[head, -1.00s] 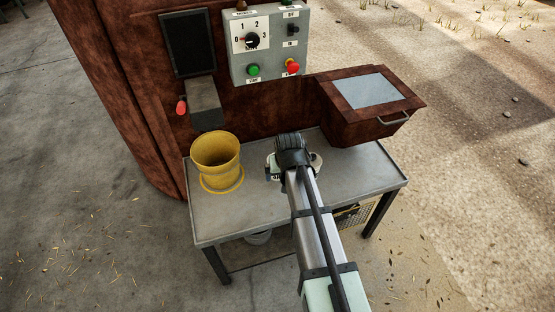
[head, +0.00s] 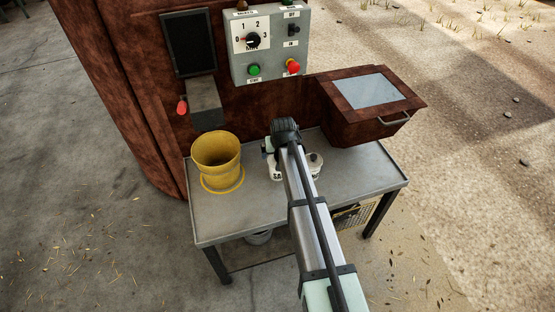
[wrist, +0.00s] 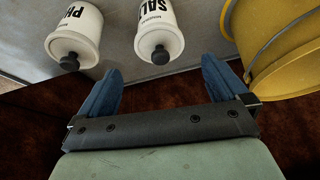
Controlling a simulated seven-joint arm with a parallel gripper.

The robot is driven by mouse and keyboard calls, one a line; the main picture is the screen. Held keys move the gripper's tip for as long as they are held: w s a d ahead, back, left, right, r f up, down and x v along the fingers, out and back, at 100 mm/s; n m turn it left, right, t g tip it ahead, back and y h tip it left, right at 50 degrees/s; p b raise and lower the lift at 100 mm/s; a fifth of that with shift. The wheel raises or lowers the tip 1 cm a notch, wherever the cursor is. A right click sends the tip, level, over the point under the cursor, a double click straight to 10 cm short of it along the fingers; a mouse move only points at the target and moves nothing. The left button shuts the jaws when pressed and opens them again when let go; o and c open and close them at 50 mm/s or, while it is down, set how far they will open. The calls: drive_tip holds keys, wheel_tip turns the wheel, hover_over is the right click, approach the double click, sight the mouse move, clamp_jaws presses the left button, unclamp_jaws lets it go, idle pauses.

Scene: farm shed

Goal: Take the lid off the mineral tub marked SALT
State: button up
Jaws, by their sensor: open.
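The SALT tub (wrist: 158,22) is white with black lettering, and its lid (wrist: 159,42) has a dark round knob (wrist: 160,55). The lid is on the tub. In the wrist view my gripper (wrist: 163,72) is open, with blue fingers either side of the knob's line; nothing is between them that I can see held. In the head view the SALT tub (head: 276,175) shows only partly, left of my arm, which hides the rest. A second white tub marked "PH" (wrist: 77,20) stands beside it, lid on; it also shows right of my arm (head: 315,170).
A yellow bucket (head: 217,160) stands on the left of the grey metal table (head: 225,220), close to the SALT tub. The table's right side is clear.

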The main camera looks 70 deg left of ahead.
drive_tip(key=shift+x, duration=3.3)
drive_tip(key=shift+w, duration=0.1)
drive_tip(key=c, duration=0.8)
drive_tip(key=shift+r, duration=0.15)
drive_tip(key=shift+c, duration=0.2)
